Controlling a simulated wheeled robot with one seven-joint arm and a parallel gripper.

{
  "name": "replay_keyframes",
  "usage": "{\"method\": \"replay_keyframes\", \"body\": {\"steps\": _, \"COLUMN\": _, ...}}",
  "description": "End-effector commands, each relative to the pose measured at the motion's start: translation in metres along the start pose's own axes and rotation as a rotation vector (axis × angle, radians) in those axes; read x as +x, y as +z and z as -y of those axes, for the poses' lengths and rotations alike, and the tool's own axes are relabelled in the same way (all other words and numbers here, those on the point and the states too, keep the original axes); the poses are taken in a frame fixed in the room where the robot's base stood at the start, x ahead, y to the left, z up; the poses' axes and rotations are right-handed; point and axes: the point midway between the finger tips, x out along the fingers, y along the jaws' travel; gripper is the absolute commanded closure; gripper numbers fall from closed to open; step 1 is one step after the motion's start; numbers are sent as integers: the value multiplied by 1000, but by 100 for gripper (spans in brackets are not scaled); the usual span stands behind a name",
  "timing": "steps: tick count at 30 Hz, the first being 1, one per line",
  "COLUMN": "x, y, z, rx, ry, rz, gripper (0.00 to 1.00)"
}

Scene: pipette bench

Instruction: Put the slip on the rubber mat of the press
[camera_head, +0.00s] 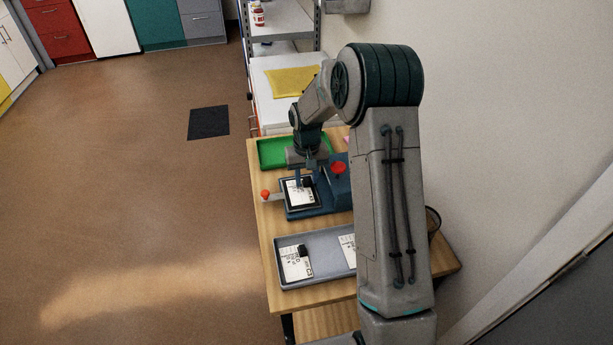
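The blue press (336,194) stands on the wooden table, with a red knob on top and an orange-tipped lever at its left. A white printed slip (296,195) lies on or just above its dark mat (288,206); I cannot tell if they touch. A small black piece shows at the slip's upper right. My gripper (305,182) reaches down to that black piece. The fingers are too small to tell whether they are shut on it or open.
A grey tray (320,279) in front holds a slip (295,263) with a black piece and another slip (347,248), partly hidden by my arm. A green tray (268,152) lies behind the press. A shelf (283,22) and a wall (510,130) bound the area.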

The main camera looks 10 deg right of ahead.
Motion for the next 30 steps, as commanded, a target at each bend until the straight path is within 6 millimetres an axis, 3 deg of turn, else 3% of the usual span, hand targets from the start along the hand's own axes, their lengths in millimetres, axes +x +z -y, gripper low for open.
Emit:
{"method": "replay_keyframes", "body": {"steps": 12, "x": -9, "y": 0, "z": 0, "rx": 0, "ry": 0, "rz": -2, "gripper": 65}}
{"method": "replay_keyframes", "body": {"steps": 24, "x": -90, "y": -1, "z": 0, "rx": 0, "ry": 0, "rz": -4, "gripper": 65}}
{"method": "replay_keyframes", "body": {"steps": 30, "x": -117, "y": 0, "z": 0, "rx": 0, "ry": 0, "rz": -1, "gripper": 65}}
